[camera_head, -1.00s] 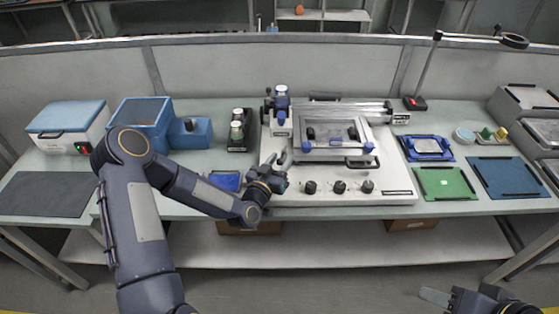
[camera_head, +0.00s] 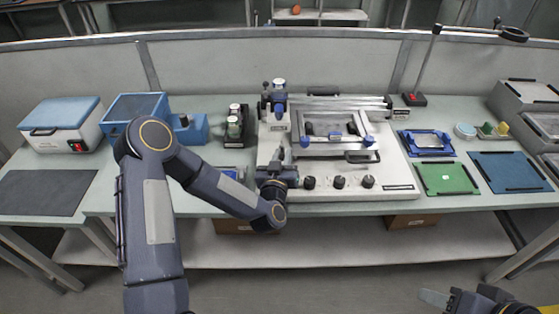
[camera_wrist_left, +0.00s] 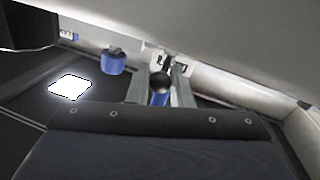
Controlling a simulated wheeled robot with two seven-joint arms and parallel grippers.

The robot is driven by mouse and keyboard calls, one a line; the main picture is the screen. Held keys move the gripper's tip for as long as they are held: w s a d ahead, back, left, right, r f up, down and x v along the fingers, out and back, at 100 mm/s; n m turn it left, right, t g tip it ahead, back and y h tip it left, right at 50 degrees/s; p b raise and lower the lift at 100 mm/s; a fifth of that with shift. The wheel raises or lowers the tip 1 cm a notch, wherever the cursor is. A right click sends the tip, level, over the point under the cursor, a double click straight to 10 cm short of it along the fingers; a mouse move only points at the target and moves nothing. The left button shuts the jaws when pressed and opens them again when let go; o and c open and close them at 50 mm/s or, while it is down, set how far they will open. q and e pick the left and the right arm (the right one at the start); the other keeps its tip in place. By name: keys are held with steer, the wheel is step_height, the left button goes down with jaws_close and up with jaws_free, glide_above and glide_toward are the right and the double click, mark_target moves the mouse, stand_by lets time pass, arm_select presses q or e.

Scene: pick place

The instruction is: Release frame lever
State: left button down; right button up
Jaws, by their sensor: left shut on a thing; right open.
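The silver frame (camera_head: 340,152) with blue knobs and a black front handle lies flat on the white machine base (camera_head: 385,190). My left gripper (camera_head: 279,155) is at the frame's front left corner, just above the base. In the left wrist view its two fingers (camera_wrist_left: 160,88) stand on either side of a blue-tipped lever (camera_wrist_left: 159,97) and are shut on it. The lever is hidden behind the gripper in the head view. My right gripper (camera_head: 447,300) is open at the bottom right edge, away from the bench and partly cut off.
Several black knobs (camera_head: 340,182) line the front of the base. A blue fixture (camera_head: 426,143), a green mat (camera_head: 447,178) and a blue mat (camera_head: 510,172) lie to the right. Blue boxes (camera_head: 138,107) and a dark mat (camera_head: 45,192) are at left.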

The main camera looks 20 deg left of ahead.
arm_select(q)
steer(key=c, duration=1.3)
jaws_free()
steer(key=shift+c, duration=0.2)
steer(key=s, duration=0.2)
steer(key=s+b, duration=0.1)
steer(key=s, duration=0.2)
steer(key=s+b, duration=0.1)
steer(key=s, duration=0.1)
steer(key=shift+s+d, duration=0.4)
